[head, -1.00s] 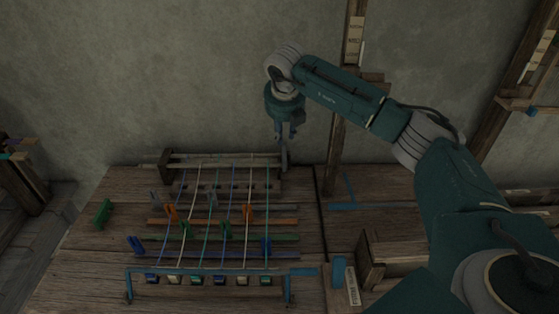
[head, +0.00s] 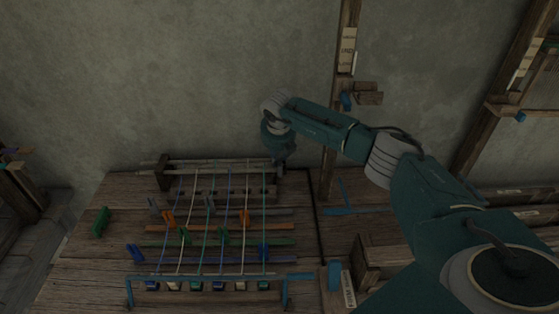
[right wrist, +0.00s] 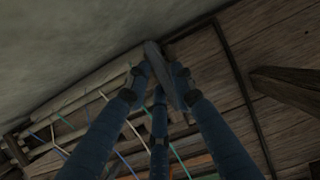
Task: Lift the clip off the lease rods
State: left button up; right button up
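The lease rods (head: 215,164) lie across the back of the loom in the head view; they also show as pale bars in the right wrist view (right wrist: 88,92). My right gripper (head: 284,160) is at their right end. In the right wrist view its blue fingers (right wrist: 160,82) come together around the grey clip (right wrist: 167,68), with fingertips on both sides of it. The clip sits tilted at the rod ends. In the head view the gripper mostly hides it, and I cannot tell whether it still touches the rods. My left gripper is not in view.
Coloured warp threads run forward over several bars with small clips to a blue front rail (head: 205,277). A green clip (head: 101,222) stands at left on the wooden table. A wooden box (head: 385,255) is at right, a post (head: 340,120) behind. The wall is close behind the rods.

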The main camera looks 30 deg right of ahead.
jog(key=shift+f, duration=0.15)
dwell(0.3)
jog(key=shift+c, duration=0.5)
jog(key=c, duration=0.4)
